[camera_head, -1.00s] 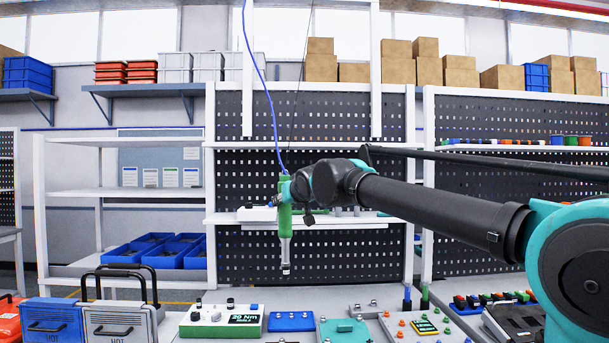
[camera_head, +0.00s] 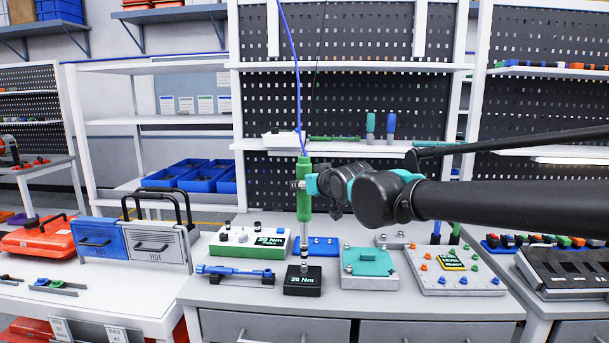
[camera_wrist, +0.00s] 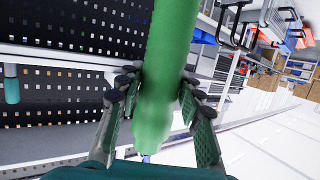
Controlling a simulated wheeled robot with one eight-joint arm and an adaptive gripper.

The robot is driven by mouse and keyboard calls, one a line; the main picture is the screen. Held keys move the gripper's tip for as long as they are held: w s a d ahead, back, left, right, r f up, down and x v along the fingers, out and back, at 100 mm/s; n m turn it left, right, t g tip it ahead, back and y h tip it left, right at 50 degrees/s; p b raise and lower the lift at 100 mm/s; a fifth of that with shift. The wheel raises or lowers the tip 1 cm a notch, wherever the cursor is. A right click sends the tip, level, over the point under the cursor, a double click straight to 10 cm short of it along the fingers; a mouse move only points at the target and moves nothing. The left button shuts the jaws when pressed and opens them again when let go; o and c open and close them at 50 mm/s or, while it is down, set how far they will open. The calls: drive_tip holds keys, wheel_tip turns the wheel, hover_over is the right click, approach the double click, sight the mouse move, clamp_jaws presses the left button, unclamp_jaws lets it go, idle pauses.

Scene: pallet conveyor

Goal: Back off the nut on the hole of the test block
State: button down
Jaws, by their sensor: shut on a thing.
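My gripper (camera_head: 303,185) is shut around the green body of a hanging power driver (camera_head: 304,206), which also fills the middle of the wrist view (camera_wrist: 165,70). The driver is upright, with a grey shaft and socket end pointing down. In the head view its lower end lines up with the top of a black block (camera_head: 303,285) marked 20 Nm; whether it touches is unclear. A nut cannot be made out there. A blue block (camera_head: 324,243) and a teal block (camera_head: 370,265) stand nearby; which one is the test block is not labelled.
A white-and-green 20 Nm box (camera_head: 238,241) and a blue torque wrench on a stand (camera_head: 235,272) are left of the driver. A board with coloured knobs (camera_head: 452,275) is to the right. A blue hose (camera_head: 290,55) runs up from the driver.

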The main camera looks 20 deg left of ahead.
sight(307, 164)
drive_tip(key=shift+f, duration=1.4)
idle(2.5)
drive_tip(key=shift+s, duration=0.1)
idle(0.6)
wheel_tip(307, 164, up, 8)
drive_tip(key=shift+r, duration=0.1)
idle(0.3)
